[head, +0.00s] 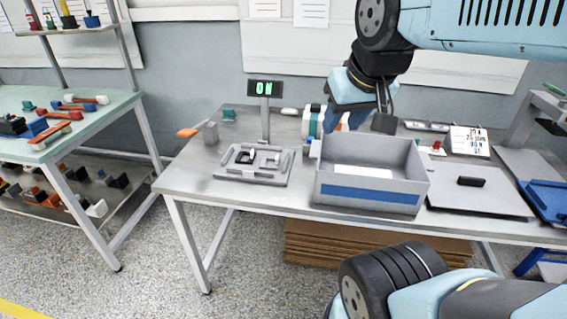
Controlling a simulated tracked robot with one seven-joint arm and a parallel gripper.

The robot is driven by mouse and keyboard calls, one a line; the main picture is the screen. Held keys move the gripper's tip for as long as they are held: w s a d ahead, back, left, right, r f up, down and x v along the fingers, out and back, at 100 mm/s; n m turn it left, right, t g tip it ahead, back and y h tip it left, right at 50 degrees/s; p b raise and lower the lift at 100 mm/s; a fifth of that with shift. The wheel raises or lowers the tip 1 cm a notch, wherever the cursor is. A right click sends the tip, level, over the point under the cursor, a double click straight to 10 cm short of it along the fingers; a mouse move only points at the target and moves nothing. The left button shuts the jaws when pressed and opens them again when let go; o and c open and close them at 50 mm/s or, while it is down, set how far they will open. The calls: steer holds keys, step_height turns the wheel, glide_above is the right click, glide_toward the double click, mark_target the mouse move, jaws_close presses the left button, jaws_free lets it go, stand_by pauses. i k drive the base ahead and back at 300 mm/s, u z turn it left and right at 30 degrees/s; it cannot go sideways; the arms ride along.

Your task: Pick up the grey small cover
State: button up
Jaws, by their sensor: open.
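A flat grey plate with a black handle (478,201) lies on the table right of the grey bin. It looks like a cover, but I cannot tell whether it is the small one; no other clear cover shows. My gripper (368,122) points down behind the grey bin, near its far wall, left of the plate and apart from it. Its jaws are open and nothing shows held between them. The bin's far wall and the gripper partly hide what lies behind.
The grey bin (368,195) with a blue label stands mid-table. A grey fixture (252,177) is left of it, before a display (265,88) reading ON. A white card (469,141) stands behind the plate; a blue tray (545,200) is at right. Bare tabletop shows at front left.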

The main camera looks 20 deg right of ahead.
mark_target(278, 158)
steer(key=u, duration=0.2)
steer(key=i, duration=1.05)
steer(key=z, duration=3.55)
